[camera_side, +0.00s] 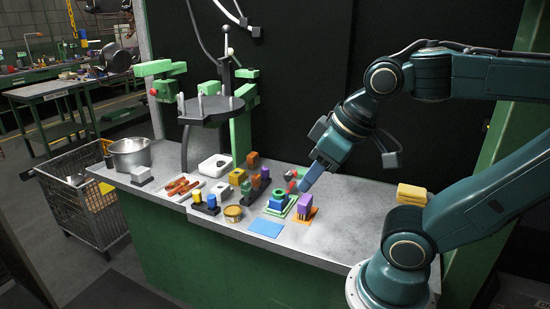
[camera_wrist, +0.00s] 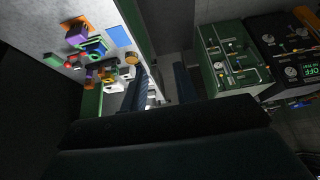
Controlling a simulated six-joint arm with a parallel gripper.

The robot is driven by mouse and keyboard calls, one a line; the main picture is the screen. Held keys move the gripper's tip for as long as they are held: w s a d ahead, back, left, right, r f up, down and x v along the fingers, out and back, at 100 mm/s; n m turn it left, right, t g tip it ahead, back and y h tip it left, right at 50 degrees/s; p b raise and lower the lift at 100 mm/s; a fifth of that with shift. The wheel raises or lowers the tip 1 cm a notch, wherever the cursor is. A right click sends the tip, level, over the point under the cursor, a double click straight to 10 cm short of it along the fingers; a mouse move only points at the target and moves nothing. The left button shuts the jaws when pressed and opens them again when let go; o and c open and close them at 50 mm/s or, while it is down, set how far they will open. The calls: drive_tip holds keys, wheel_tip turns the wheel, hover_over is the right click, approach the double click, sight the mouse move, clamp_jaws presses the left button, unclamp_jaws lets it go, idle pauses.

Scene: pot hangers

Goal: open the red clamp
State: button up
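A small red piece (camera_side: 291,175) shows on the bench in the side view, close to the left of my gripper tip, among coloured blocks. It is too small for me to tell whether it is the red clamp, or whether it is open or shut. A red part also shows in the wrist view (camera_wrist: 69,65), at the upper left. My gripper (camera_side: 305,181) points down and left over the bench, near a green base with a blue ring (camera_side: 278,200). In the wrist view two dark blue fingers (camera_wrist: 162,84) stand apart with nothing visible between them.
A purple block (camera_side: 304,204) stands right of the ring. A blue sheet (camera_side: 265,228) lies in front, with a yellow tin (camera_side: 233,213) beside it. Orange-handled tools (camera_side: 182,187), a steel pot (camera_side: 129,153) and a dark round stand (camera_side: 210,107) are leftward.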

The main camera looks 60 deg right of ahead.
drive_tip(key=shift+w+d, duration=0.2)
drive_tip(key=shift+w, duration=0.15)
clamp_jaws()
drive_tip(key=w+d+f+m+h, duration=0.1)
drive_tip(key=w+d+f+m, duration=0.1)
drive_tip(key=w+d+m, duration=0.4)
drive_tip(key=w+d+f+m+h, duration=0.2)
drive_tip(key=w+d+f+m, duration=0.15)
drive_tip(key=d, duration=0.45)
drive_tip(key=d+f+m, duration=0.3)
drive_tip(key=d, duration=0.3)
drive_tip(key=s+d+f+m+h, duration=0.1)
drive_tip(key=d+f+m, duration=0.2)
drive_tip(key=d, duration=0.3)
drive_tip(key=s+d+f+m+g+h, duration=0.1)
drive_tip(key=d+f+m, duration=0.1)
drive_tip(key=d, duration=0.4)
drive_tip(key=shift+s+d+f+m, duration=0.25)
drive_tip(key=shift+f+m, duration=0.15)
drive_tip(key=shift+m, duration=0.45)
